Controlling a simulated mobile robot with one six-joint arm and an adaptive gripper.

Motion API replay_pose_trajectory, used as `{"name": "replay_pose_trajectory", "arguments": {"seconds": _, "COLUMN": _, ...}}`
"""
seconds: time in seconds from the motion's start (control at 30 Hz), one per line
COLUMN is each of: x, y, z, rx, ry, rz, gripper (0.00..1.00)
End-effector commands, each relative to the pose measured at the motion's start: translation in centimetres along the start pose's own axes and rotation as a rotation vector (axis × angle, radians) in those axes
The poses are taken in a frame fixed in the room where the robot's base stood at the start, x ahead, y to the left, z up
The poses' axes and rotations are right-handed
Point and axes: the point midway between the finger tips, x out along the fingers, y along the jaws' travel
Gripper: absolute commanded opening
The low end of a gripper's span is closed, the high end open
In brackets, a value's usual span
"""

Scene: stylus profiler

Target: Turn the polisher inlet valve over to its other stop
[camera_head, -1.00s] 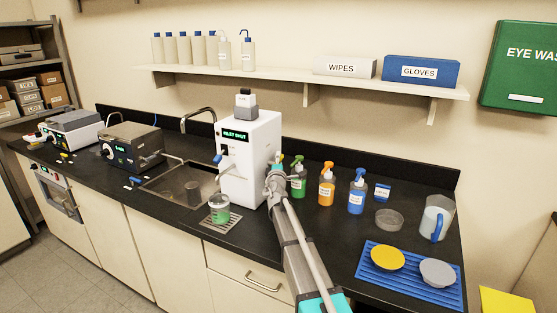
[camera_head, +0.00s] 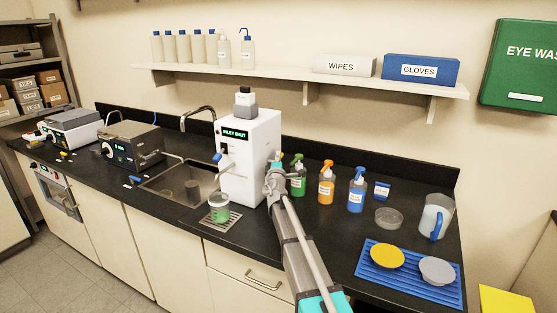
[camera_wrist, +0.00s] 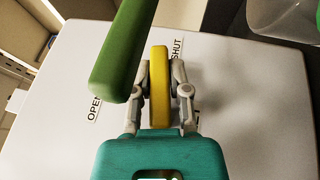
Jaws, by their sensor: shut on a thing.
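The white polisher (camera_head: 252,158) stands on the counter right of the sink, its small display (camera_head: 235,134) reading INLET SHUT. My gripper (camera_head: 273,166) is at its right side. In the wrist view, my gripper (camera_wrist: 160,80) is shut on a yellow lever handle (camera_wrist: 160,95), apparently the inlet valve's. The handle stands between an OPEN label (camera_wrist: 94,108) and a SHUT label (camera_wrist: 177,52), close beside SHUT. A green bar (camera_wrist: 122,50) juts out just left of the yellow handle, nearer the camera. The arm hides the valve in the head view.
A beaker of green liquid (camera_head: 220,208) stands on a grate in front of the polisher. Green (camera_head: 298,180), orange (camera_head: 326,185) and blue (camera_head: 356,193) bottles stand close on the right. A sink (camera_head: 165,190) lies to the left.

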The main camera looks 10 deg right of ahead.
Motion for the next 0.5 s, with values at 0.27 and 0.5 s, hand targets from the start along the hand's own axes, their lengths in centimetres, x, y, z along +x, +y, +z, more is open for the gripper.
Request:
{"name": "replay_pose_trajectory", "arguments": {"seconds": 0.27, "x": 0.05, "y": -0.11, "z": 0.21, "rx": -0.025, "ry": -0.008, "rz": 0.054, "gripper": 0.00}}
{"name": "replay_pose_trajectory", "arguments": {"seconds": 0.5, "x": 0.05, "y": 0.11, "z": 0.26, "rx": -0.054, "ry": -0.008, "rz": 0.126, "gripper": 0.00}}
